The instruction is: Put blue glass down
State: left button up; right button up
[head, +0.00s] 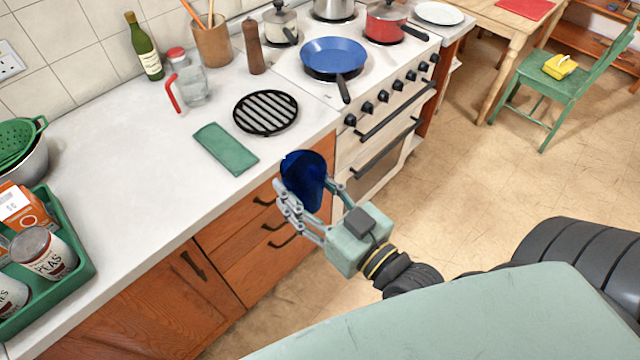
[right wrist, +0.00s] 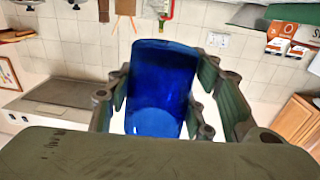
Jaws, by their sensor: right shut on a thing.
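The blue glass (head: 303,180) is dark blue and see-through. My right gripper (head: 308,188) is shut on it, with a finger on each side. In the head view the glass appears tilted and overlaps the front edge of the white counter (head: 150,215). In the right wrist view the glass (right wrist: 160,90) fills the middle between the green-padded fingers (right wrist: 170,100). I cannot tell its exact height over the counter. My left gripper is not in view.
A green cloth (head: 226,148) and a round black trivet (head: 266,112) lie on the counter. A clear jug with a red handle (head: 190,85) stands behind. A green tray (head: 75,285) with tins is at left. The stove (head: 375,75) holds pans. Bare counter lies left of the cloth.

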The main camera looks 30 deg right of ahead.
jog(key=w+a+r+n+g+y, duration=0.2)
jog(key=w+a+n+g+y, duration=0.2)
jog(key=a+n+y, duration=0.2)
jog(key=shift+a+r+g+y, duration=0.25)
jog(key=shift+a+g+y, duration=0.05)
jog(key=shift+a+y, duration=0.85)
jog(key=shift+w+a+r+n+g+y, duration=0.15)
jog(key=shift+w+a+n+g+y, duration=0.05)
jog(key=shift+a+n+g+y, duration=0.25)
jog(key=shift+w+a+r+n+g+y, duration=0.2)
jog(key=shift+a+n+g+y, duration=0.15)
jog(key=shift+a, duration=0.15)
jog(key=shift+w+a+r+n+g+y, duration=0.15)
jog(key=shift+w+a+n+g+y, duration=0.05)
jog(key=shift+a+n+g+y, duration=0.25)
jog(key=shift+w+a+r+n+g+y, duration=0.15)
jog(key=shift+w+a+n+g+y, duration=0.2)
jog(key=shift+a+g, duration=0.25)
jog(key=shift+w+a+r+n+g+y, duration=0.2)
jog(key=shift+a+n+g, duration=0.25)
jog(key=shift+g, duration=0.2)
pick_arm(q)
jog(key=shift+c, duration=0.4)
pick_arm(e)
jog(key=shift+f, duration=0.15)
